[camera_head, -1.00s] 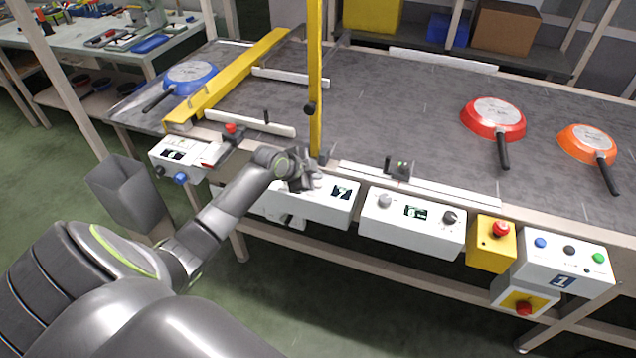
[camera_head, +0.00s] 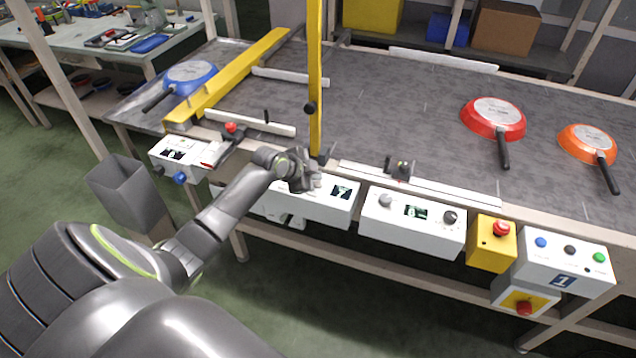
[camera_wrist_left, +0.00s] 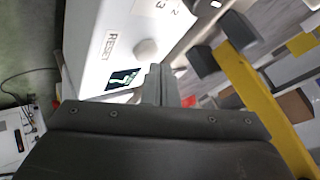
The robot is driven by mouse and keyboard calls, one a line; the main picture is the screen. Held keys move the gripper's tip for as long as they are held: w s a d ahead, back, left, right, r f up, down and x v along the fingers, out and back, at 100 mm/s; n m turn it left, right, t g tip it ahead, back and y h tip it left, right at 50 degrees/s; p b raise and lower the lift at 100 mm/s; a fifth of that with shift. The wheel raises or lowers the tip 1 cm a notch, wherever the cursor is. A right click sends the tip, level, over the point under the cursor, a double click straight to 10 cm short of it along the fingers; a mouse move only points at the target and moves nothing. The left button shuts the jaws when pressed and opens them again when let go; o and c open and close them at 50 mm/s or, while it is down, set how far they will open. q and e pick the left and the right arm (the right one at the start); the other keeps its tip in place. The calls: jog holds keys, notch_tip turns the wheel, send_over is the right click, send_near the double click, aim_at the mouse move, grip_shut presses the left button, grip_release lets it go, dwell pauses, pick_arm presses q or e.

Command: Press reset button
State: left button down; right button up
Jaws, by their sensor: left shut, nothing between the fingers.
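A white control box (camera_head: 335,210) with a small dark screen hangs on the front edge of the conveyor. In the left wrist view the white box (camera_wrist_left: 90,30) carries a printed RESET label (camera_wrist_left: 110,46), a round grey knob or button (camera_wrist_left: 145,48) and a lit screen (camera_wrist_left: 122,79). My left gripper (camera_head: 314,184) is over the left part of this box and hides it in the head view. In the wrist view its closed fingers (camera_wrist_left: 160,80) are empty and lie close beside the round part; I cannot tell whether they touch it. My right gripper is not in view.
A yellow post (camera_head: 316,80) stands just behind my left gripper. Another white box (camera_head: 412,220) and a yellow emergency-stop box (camera_head: 491,243) are to the right. A blue pan (camera_head: 190,75), a red pan (camera_head: 493,118) and an orange pan (camera_head: 587,142) lie on the belt.

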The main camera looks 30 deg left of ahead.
aim_at(315, 184)
pick_arm(q)
jog(key=shift+f+b, duration=0.35)
jog(key=shift+f, duration=0.4)
dwell(0.8)
jog(key=shift+r+p, duration=0.9)
jog(key=shift+r, duration=0.05)
notch_tip(315, 184, up, 5)
jog(key=p, duration=0.4)
jog(key=shift+r, duration=0.1)
dwell(0.6)
